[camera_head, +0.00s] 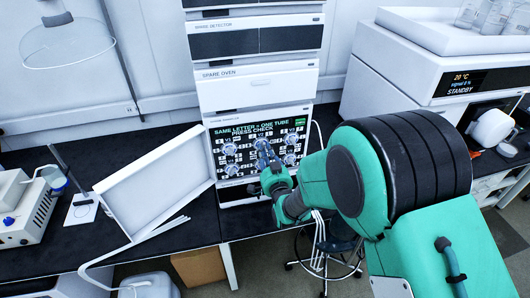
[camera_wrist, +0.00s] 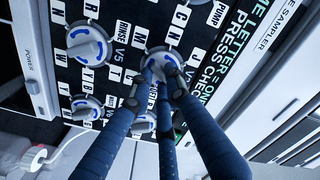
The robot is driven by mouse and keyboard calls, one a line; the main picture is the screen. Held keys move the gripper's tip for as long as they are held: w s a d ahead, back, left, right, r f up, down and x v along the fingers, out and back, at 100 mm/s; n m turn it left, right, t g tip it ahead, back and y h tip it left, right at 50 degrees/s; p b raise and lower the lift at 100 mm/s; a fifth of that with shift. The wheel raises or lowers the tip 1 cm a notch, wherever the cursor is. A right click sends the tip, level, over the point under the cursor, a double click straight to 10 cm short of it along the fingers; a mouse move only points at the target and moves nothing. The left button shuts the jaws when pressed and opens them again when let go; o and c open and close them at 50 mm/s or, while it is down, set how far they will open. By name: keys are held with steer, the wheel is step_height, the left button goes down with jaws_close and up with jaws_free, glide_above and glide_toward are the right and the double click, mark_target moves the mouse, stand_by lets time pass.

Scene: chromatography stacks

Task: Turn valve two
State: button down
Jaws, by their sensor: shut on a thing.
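The valve panel (camera_head: 216,160) carries several round white knobs with blue markings and lettered white labels. My gripper (camera_head: 264,158) reaches the upper middle knob there and hides part of the panel. In the wrist view, my gripper (camera_wrist: 158,80) has its blue fingers closed on a knob that fits valve two (camera_wrist: 155,52), in the row beside the green-lettered display. The fingertips cover part of this knob, and its own label cannot be read. The V5 label stands between it and the knob (camera_wrist: 88,45) of the other row.
Neighbouring knobs (camera_wrist: 85,107) and (camera_wrist: 145,120) sit close to my fingers; the latter is partly hidden. A white open tray-like panel (camera_head: 155,180) leans left of the stack. The oven unit (camera_head: 255,88) is above. A standby instrument (camera_head: 440,70) stands at right.

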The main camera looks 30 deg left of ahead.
steer(key=shift+f+n+b, duration=0.15)
steer(key=shift+n+b, duration=0.25)
steer(key=shift+b, duration=0.05)
steer(key=n+b, duration=1)
steer(key=n, duration=0.1)
steer(key=shift+r+b, duration=0.2)
steer(key=shift+b, duration=0.1)
steer(key=c, duration=1.7)
jaws_free()
steer(key=shift+r, duration=0.15)
steer(key=shift+o, duration=0.2)
steer(key=shift+d, duration=0.1)
steer(key=v, duration=1.2)
